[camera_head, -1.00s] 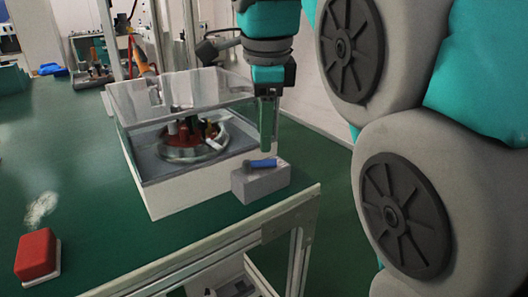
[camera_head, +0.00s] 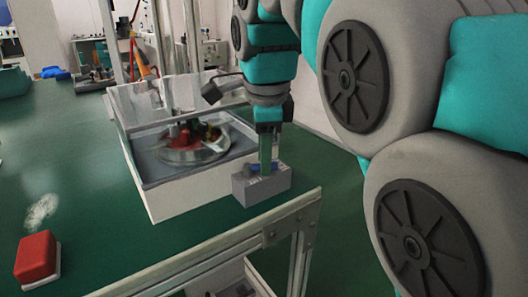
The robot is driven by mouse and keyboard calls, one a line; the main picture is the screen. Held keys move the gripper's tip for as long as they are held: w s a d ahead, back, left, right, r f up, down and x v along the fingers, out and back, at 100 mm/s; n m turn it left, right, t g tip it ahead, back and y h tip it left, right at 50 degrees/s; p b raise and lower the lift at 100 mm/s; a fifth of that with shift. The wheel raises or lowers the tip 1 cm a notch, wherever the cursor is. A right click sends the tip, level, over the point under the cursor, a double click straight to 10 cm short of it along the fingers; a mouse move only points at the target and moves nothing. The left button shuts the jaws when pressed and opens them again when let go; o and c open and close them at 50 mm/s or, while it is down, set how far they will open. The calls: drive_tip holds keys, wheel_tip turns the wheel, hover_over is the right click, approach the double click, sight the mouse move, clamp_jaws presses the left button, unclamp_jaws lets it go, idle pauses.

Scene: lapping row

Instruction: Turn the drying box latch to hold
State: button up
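The drying box (camera_head: 190,190) stands on the green bench, with a white lower body and clear walls. A round plate with red and metal parts (camera_head: 190,145) shows inside it. A grey latch block (camera_head: 262,190) sits at the box's right front corner. The blue latch lever (camera_head: 250,167) lies on top of the block, partly hidden by my gripper. My gripper (camera_head: 266,165) points down right over the block, its fingertips at the lever. Whether the fingers touch the lever or are closed around it cannot be told from this view.
A red block (camera_head: 36,256) with a pale base lies at the bench's left front. A white smudge (camera_head: 42,208) marks the green bench top (camera_head: 95,215). The bench's metal front edge (camera_head: 230,235) runs close below the latch block. Tools and equipment stand at the back.

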clamp_jaws()
idle(0.4)
drive_tip(key=shift+w+n+y, duration=0.15)
drive_tip(key=shift+w+n, duration=0.05)
drive_tip(key=shift+n, duration=0.45)
drive_tip(key=shift+w+n+y, duration=0.15)
drive_tip(key=shift+n, duration=0.5)
drive_tip(key=shift+w+a+n+p, duration=0.1)
drive_tip(key=shift+w+n+p, duration=0.1)
drive_tip(key=shift+n, duration=0.55)
drive_tip(key=shift+w+n+p, duration=0.1)
drive_tip(key=shift+w+n, duration=0.1)
drive_tip(key=shift+n, duration=0.55)
drive_tip(key=shift+o, duration=1.8)
unclamp_jaws()
